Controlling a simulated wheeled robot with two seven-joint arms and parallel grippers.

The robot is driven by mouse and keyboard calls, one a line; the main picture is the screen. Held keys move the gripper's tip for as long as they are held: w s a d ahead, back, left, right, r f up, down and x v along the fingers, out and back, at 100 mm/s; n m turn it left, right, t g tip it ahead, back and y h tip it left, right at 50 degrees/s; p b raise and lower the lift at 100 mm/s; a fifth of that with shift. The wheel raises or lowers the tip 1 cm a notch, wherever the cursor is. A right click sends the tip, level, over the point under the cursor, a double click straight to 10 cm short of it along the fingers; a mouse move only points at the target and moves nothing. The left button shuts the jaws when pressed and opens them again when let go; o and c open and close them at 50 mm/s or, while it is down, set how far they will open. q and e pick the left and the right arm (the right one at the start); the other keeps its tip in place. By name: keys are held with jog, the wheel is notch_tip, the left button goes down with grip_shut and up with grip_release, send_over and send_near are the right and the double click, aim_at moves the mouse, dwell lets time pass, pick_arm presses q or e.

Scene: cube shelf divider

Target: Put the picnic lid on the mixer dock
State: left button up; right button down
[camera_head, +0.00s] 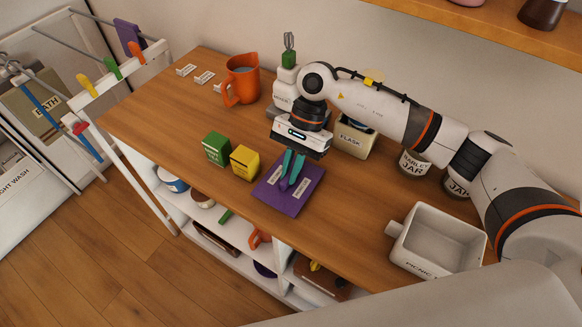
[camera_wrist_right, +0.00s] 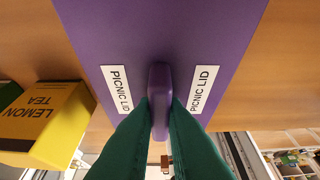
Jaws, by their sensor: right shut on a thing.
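The purple picnic lid (camera_head: 272,199) is a flat square plate with a raised middle handle and two PICNIC LID labels. It is near the table's front edge; I cannot tell if it touches the tabletop. My right gripper (camera_head: 291,173) has green fingers shut on the lid's handle from above. The right wrist view shows the lid (camera_wrist_right: 210,25) with its handle (camera_wrist_right: 160,95) between the fingers (camera_wrist_right: 160,115). A white mixer-like unit (camera_head: 284,93) stands behind the right wrist, partly hidden, its label not readable; I cannot tell whether it is the mixer dock. My left gripper is not in view.
Green (camera_head: 216,149) and yellow tea (camera_head: 245,162) boxes stand just left of the lid. An orange jug (camera_head: 242,80) is at the back. A FLASK box (camera_head: 352,140) and jars (camera_head: 414,162) stand behind my right arm. A white PICNIC container (camera_head: 398,246) is at right.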

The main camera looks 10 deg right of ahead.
jog(key=shift+f+b, duration=0.25)
jog(key=shift+b, duration=0.05)
jog(key=c, duration=1.4)
grip_release()
jog(key=b+v, duration=0.1)
jog(key=v, duration=0.5)
jog(key=shift+w+d+r+b, duration=0.1)
jog(key=shift+w+r+b, duration=0.05)
jog(key=shift+r+b, duration=0.15)
jog(key=shift+w+d+r, duration=0.1)
jog(key=shift+d+r, duration=0.05)
jog(key=shift+r, duration=0.25)
